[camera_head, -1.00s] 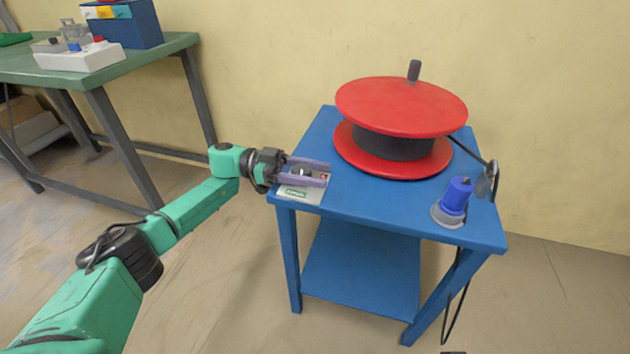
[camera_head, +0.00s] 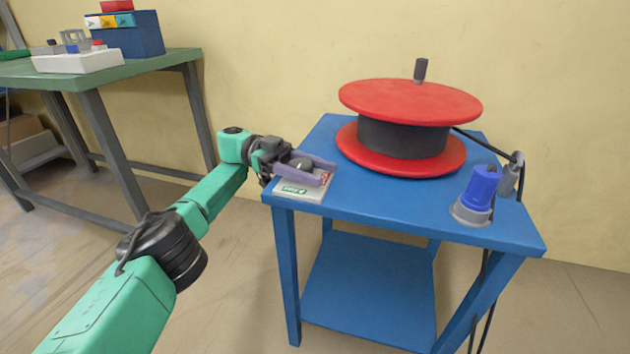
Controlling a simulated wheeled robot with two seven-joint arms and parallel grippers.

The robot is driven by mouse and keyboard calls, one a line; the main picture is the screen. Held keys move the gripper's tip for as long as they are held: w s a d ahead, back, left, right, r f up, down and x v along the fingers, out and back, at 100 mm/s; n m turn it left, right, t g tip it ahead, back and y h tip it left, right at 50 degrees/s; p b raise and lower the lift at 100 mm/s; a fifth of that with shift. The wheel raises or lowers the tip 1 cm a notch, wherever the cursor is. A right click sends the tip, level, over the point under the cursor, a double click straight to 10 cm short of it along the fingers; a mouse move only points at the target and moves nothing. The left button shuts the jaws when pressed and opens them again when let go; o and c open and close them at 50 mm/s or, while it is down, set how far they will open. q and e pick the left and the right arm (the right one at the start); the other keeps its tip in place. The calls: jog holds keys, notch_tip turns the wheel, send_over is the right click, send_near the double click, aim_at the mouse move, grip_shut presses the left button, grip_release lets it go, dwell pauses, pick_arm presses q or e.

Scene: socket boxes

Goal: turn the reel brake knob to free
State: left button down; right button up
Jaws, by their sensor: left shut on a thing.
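The reel (camera_head: 410,102) has red discs with a dark wound cable between them and stands on the blue table (camera_head: 380,212). A pale plate (camera_head: 300,192) with a green label and a red mark lies at the table's front left corner. A dark knob (camera_head: 301,163) on it shows only in part between my fingers. My left gripper (camera_head: 318,172) reaches in from the left over the plate, its purple fingers shut on the knob. The knob's exact setting is too small to read. My right gripper is not in view.
A blue plug (camera_head: 482,188) sits in a grey holder at the table's right, and the black cable runs past a grey guide (camera_head: 508,178) behind it. A green bench (camera_head: 150,62) with a white box (camera_head: 78,61) and a blue box (camera_head: 135,38) stands at the left.

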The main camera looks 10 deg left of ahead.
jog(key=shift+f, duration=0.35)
pick_arm(q)
jog(key=shift+c, duration=1.4)
grip_release()
jog(key=shift+d, duration=0.1)
